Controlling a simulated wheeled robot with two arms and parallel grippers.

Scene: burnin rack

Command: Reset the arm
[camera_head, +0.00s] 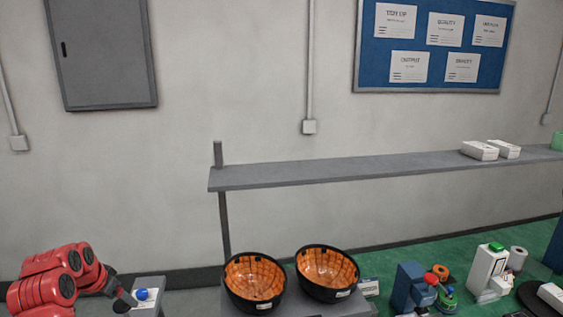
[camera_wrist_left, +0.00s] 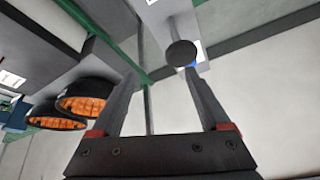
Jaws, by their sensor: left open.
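My red left arm comes in at the lower left of the head view. Its small dark gripper (camera_head: 122,299) is beside a light grey stand (camera_head: 149,286) with a blue and white item (camera_head: 142,294) on it. In the left wrist view the gripper (camera_wrist_left: 163,88) has its two fingers spread apart with nothing between them. A dark round disc (camera_wrist_left: 181,53) shows beyond the fingertips. My right gripper is in neither view.
Two black bowls with orange lining (camera_head: 255,281) (camera_head: 327,272) stand right of my left arm. A long grey shelf (camera_head: 340,170) runs above, with white boxes (camera_head: 480,150) on it. Bottles and small devices (camera_head: 411,287) crowd the lower right.

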